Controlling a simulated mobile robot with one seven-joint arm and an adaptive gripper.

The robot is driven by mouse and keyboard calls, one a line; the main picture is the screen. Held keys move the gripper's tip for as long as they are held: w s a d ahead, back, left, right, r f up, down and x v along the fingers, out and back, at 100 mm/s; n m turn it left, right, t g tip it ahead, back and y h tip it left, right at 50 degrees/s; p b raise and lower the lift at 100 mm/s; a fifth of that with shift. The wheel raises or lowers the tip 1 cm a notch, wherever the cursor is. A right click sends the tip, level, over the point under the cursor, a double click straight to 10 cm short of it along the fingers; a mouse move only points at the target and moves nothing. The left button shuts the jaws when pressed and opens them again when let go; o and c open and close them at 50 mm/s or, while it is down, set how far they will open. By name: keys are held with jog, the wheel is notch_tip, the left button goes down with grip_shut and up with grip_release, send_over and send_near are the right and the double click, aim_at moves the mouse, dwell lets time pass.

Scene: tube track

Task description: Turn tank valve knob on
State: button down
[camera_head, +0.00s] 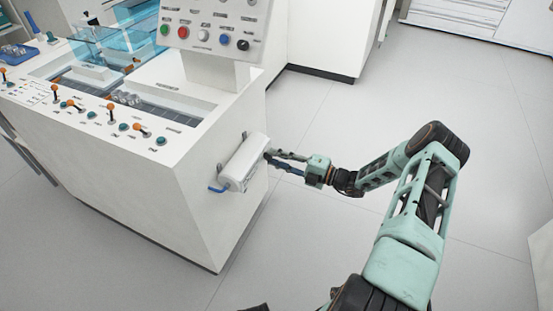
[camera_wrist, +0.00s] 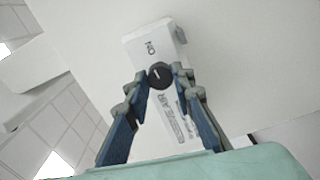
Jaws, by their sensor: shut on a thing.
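The tank valve (camera_head: 245,165) is a white box-like unit on the side wall of the white console, with a blue piece at its lower left end. In the wrist view the white valve body (camera_wrist: 143,46) carries a dark round knob (camera_wrist: 159,75) with a pale pointer mark.
The console top (camera_head: 190,140) holds several orange-tipped levers and teal buttons. A raised panel (camera_head: 213,30) with coloured buttons stands at its back. Blue transparent covers (camera_head: 115,40) are at the upper left. Pale tiled floor (camera_head: 310,230) is open around my arm.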

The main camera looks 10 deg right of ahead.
jog(key=shift+m, duration=0.5)
jog(key=c, duration=1.7)
grip_release()
jog(key=shift+o, duration=0.2)
jog(key=v, duration=1.2)
